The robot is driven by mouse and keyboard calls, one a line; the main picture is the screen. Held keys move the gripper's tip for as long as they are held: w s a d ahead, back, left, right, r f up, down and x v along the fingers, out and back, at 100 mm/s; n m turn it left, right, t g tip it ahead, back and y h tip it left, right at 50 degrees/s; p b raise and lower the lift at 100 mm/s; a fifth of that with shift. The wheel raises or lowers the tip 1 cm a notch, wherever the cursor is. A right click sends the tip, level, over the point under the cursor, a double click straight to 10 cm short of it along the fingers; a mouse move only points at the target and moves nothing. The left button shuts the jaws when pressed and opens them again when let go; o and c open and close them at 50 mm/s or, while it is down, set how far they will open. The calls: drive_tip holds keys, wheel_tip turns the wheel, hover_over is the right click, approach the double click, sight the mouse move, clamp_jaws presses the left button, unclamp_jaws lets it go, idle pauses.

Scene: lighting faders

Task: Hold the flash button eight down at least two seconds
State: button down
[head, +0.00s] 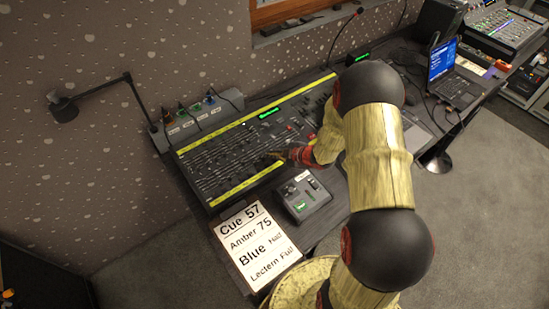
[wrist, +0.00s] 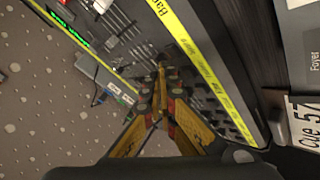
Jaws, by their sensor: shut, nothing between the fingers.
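The lighting desk (head: 250,140) is a long dark console with rows of faders between two yellow label strips. My gripper (head: 273,155) is over the front part of the desk, towards the near yellow strip (head: 245,182). In the wrist view the fingers of my gripper (wrist: 162,72) are closed together and empty, pointing at the panel beside the yellow strip (wrist: 190,50). A row of small dark buttons (wrist: 213,108) runs along that strip, partly behind the fingers. I cannot read which one is flash button eight, or tell whether the fingertips touch a button.
A laptop (head: 450,78) stands at the right; a lamp arm (head: 98,88) is at the left.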

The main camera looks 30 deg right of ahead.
sight(275, 163)
drive_tip(key=r+p, duration=0.4)
drive_tip(key=r, duration=0.1)
drive_tip(key=shift+s, duration=0.2)
idle(0.4)
idle(0.6)
